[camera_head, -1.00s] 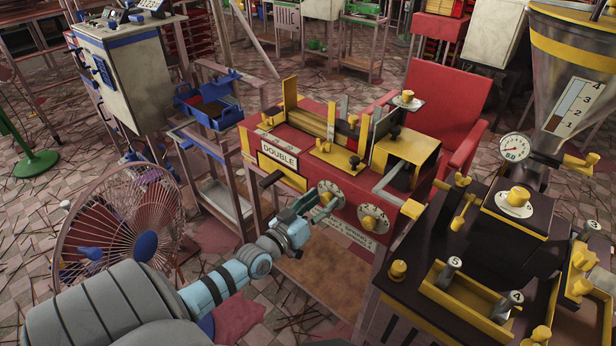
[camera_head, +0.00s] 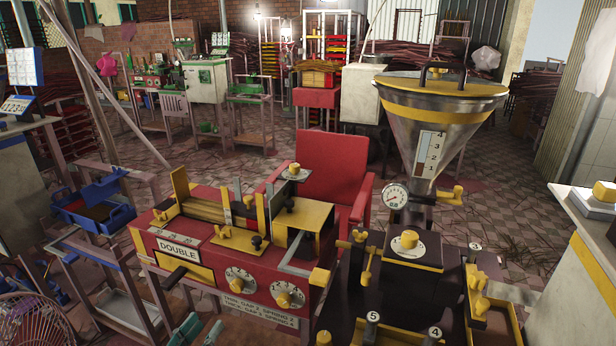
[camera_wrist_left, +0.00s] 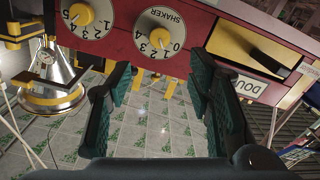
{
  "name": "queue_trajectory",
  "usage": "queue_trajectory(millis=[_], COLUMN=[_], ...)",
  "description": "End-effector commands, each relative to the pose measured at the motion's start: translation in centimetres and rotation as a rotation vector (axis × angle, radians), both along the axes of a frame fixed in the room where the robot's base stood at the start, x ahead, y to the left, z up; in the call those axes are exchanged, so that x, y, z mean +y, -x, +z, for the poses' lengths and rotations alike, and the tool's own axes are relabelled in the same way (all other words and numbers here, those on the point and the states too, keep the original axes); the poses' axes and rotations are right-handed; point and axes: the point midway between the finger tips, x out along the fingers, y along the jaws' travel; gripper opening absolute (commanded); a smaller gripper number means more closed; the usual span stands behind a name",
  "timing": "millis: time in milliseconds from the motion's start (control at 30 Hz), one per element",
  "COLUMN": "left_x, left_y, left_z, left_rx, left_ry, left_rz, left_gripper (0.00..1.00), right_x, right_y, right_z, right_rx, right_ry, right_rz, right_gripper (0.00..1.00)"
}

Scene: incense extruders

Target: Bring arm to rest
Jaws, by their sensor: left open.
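My left gripper (camera_head: 198,332) shows at the bottom edge of the head view, below and in front of the red machine (camera_head: 215,262) marked DOUBLE. Its teal fingers are apart and nothing is between them. In the left wrist view, the open left gripper (camera_wrist_left: 160,88) has the red machine's front upside down beyond it. Two white dials with yellow knobs, the left dial (camera_head: 240,280) and the right dial (camera_head: 287,294), are on that front, apart from the fingers. The rest of my left arm is below the head view. My right gripper is not in view.
A dark table (camera_head: 345,325) with yellow fittings stands at the right, with a steel hopper (camera_head: 425,145) behind it. A wire fan (camera_head: 35,322) is at the lower left, near a blue crate (camera_head: 95,212). A red chair (camera_head: 335,165) stands behind the machine.

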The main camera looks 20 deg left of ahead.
Motion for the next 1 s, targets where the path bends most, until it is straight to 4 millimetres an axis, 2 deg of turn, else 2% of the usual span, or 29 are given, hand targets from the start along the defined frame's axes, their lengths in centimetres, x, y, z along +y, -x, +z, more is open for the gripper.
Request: queue_trajectory(millis=[100,167,267,333,367,400,467,500,533,567,600,667,700,733,800,833,900,1000], left_x=[-0.3,-0.5,1.0,2.8,3.6,4.5,5.1,5.0,4.6,3.8,2.2,-1.0,-3.4,-5.2,-8.7,-9.4,-10.3,-10.2], left_y=[0.0,0.2,1.9,4.7,6.3,9.0,13.7,17.3,20.1,23.0,26.6,31.0,33.1,34.0,33.8,33.3,32.3,31.9], left_z=[-0.3,-1.9,-7.7,-13.4,-16.0,-19.5,-24.2,-27.0,-28.7,-30.3,-31.9,-33.2,-33.6,-33.7,-33.6,-33.5,-33.4,-33.6], left_rx=[0.015,0.066,0.23,0.407,0.496,0.622,0.815,0.948,1.045,1.139,1.256,1.399,1.464,1.494,1.502,1.492,1.476,1.472], left_ry=[0.011,-0.028,-0.14,-0.229,-0.265,-0.308,-0.357,-0.377,-0.387,-0.396,-0.4,-0.4,-0.391,-0.381,-0.338,-0.328,-0.316,-0.317], left_rz=[-0.011,-0.038,-0.053,-0.044,-0.036,-0.029,-0.023,-0.024,-0.03,-0.042,-0.066,-0.118,-0.156,-0.182,-0.21,-0.214,-0.216,-0.214], left_gripper=[0.47,0.47,0.47,0.47,0.47,0.47,0.47,0.47,0.47,0.47,0.47,0.47,0.47,0.47,0.47,0.47,0.47,0.47], right_x=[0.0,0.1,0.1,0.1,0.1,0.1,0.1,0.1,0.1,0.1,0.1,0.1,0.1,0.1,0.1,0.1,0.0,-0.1], right_y=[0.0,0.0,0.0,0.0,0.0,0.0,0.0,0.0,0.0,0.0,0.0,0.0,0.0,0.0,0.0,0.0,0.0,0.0], right_z=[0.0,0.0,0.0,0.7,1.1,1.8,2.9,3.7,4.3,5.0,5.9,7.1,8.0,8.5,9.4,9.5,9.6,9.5], right_rx=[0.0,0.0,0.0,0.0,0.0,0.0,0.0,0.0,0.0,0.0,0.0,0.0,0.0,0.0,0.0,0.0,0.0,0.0], right_ry=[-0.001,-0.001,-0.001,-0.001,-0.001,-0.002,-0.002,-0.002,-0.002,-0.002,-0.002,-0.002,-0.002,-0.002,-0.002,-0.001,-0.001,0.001], right_rz=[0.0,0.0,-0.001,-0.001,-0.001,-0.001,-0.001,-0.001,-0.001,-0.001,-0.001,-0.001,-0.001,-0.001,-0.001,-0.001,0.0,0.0], right_gripper=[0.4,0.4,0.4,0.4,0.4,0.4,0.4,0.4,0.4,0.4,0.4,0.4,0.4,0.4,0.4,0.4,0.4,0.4])
